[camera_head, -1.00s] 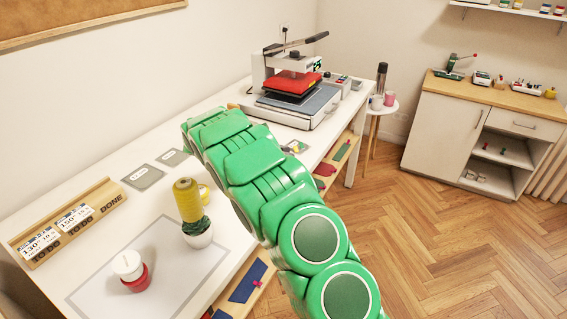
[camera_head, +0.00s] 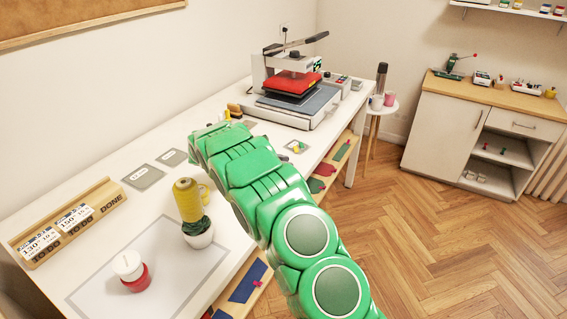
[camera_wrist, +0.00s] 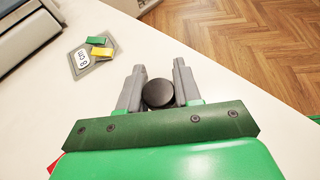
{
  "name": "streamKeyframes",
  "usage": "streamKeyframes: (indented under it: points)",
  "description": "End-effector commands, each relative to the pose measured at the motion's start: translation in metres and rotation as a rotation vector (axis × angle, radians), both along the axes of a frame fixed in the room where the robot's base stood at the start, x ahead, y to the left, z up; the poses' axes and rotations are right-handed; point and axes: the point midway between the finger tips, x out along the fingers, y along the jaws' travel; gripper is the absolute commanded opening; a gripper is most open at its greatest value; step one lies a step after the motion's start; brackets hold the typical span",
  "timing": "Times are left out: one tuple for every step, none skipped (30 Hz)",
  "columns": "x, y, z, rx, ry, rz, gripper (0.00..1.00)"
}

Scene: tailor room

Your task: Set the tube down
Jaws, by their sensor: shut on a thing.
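In the wrist view my gripper (camera_wrist: 158,90) is shut on a tube, of which only the round black top (camera_wrist: 158,94) shows between the two grey fingers. The rest of the tube is hidden below that top, so I cannot tell whether it touches the white table (camera_wrist: 225,108). In the head view my green arm reaches over the table and hides the gripper and the tube.
A grey card (camera_wrist: 92,57) marked "8 cm" carries green and yellow pieces. The heat press (camera_head: 290,95) stands at the far end.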

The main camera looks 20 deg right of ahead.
Motion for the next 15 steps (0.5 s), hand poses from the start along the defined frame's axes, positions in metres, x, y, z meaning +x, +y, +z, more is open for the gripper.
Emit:
streamKeyframes:
  points:
    - [0.0001,0.0000,-0.0001,0.000,0.000,0.000,0.04]
    - [0.0000,0.0000,-0.0008,0.000,0.000,0.000,0.04]
    - [0.0000,-0.0001,-0.0016,0.000,0.000,0.000,0.04]
    - [0.0001,0.0000,-0.0023,0.000,0.000,0.000,0.04]
    - [0.0001,0.0000,-0.0022,0.000,0.000,0.000,0.36]
    - [0.0001,0.0001,-0.0020,0.000,0.000,0.000,0.42]
    - [0.0001,0.0001,-0.0019,0.000,0.000,0.000,0.47]
    - [0.0001,0.0001,-0.0019,0.000,0.000,0.000,0.52]
    - [0.0001,0.0001,-0.0019,0.000,0.000,0.000,0.58]
    - [0.0001,0.0002,-0.0020,0.000,0.000,0.000,0.59]
    - [0.0001,0.0002,-0.0020,0.000,0.000,0.000,0.59]
    - [0.0001,0.0001,-0.0019,0.000,0.000,0.001,0.59]
    - [0.0001,0.0001,-0.0019,0.000,0.000,0.001,0.59]
    - [0.0001,0.0001,-0.0019,0.000,0.000,0.001,0.59]
    - [0.0001,0.0001,-0.0019,0.000,0.000,0.000,0.59]
